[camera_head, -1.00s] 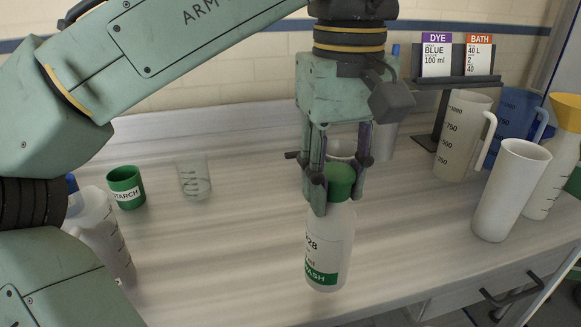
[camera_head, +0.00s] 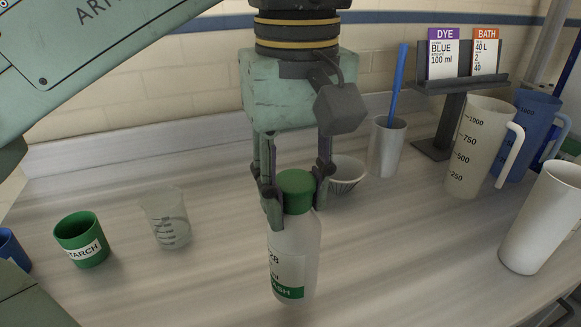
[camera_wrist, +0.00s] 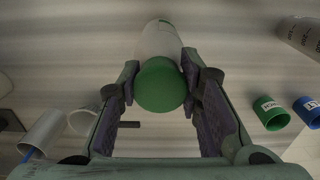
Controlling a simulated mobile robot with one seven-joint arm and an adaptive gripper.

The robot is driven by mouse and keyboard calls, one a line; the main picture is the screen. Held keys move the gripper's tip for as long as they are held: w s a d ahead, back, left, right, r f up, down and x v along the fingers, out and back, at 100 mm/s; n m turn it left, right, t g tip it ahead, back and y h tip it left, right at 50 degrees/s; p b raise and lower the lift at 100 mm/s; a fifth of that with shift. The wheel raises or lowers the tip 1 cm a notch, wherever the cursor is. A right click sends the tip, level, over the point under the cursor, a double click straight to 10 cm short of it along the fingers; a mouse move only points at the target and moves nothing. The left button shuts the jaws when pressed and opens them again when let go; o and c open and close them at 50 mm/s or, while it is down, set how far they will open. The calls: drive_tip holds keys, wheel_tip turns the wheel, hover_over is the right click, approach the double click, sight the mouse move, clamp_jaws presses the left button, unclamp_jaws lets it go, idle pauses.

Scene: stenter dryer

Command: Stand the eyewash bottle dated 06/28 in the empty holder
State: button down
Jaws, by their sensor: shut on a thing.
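The eyewash bottle (camera_head: 293,255) is white with a green cap and a green-banded label; the label shows "28" and part of the word "WASH". My gripper (camera_head: 297,192) is shut on it at the cap and neck, and the bottle hangs upright. I cannot tell how far its base is from the table. In the wrist view, the bottle's green cap (camera_wrist: 160,85) sits between the two fingers of my gripper (camera_wrist: 160,88). No empty eyewash holder shows in these frames.
A white fluted cup (camera_head: 345,174) stands just behind my gripper, near a grey beaker (camera_head: 386,148) with a blue rod. A clear beaker (camera_head: 166,218) and a green starch cup (camera_head: 81,240) stand left. Jugs (camera_head: 480,148) and a card stand (camera_head: 455,112) are right.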

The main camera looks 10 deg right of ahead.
drive_tip(key=w+d+f+p, duration=0.1)
drive_tip(key=w+f+p, duration=0.2)
drive_tip(key=w, duration=1)
drive_tip(key=shift+d+f, duration=0.15)
drive_tip(key=shift+f, duration=0.9)
drive_tip(key=c, duration=1.1)
unclamp_jaws()
